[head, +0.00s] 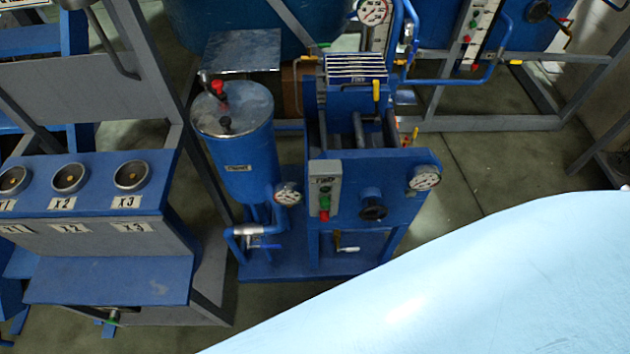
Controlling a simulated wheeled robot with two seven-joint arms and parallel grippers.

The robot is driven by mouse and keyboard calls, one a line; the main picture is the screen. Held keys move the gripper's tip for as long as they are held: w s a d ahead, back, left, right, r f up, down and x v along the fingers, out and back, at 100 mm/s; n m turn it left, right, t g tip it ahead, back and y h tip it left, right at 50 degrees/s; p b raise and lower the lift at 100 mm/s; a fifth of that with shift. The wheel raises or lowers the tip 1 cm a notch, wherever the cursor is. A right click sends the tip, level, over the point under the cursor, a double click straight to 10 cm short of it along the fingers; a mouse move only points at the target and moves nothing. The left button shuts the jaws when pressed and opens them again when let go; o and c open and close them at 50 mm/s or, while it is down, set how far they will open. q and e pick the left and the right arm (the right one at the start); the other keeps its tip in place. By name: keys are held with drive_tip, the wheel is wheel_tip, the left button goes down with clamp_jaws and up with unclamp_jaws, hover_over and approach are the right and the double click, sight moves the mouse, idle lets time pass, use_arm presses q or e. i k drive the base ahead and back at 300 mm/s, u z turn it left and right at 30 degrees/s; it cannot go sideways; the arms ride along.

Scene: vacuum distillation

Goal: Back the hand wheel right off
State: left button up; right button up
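A small dark round hand wheel (373,210) sits on the front of the blue pump unit (405,180), low and right of the middle of the head view. It is seen from above, and how far it is screwed in cannot be told. Neither of my grippers shows in the head view, and nothing is seen touching the wheel.
A blue cylindrical tank (245,150) stands left. A blue-grey bench (95,195) is further left. The view's lower right is blocked.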

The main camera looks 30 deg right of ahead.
sight(374, 214)
drive_tip(key=u, duration=2.8)
drive_tip(key=k, duration=2.5)
drive_tip(key=z, duration=1.1)
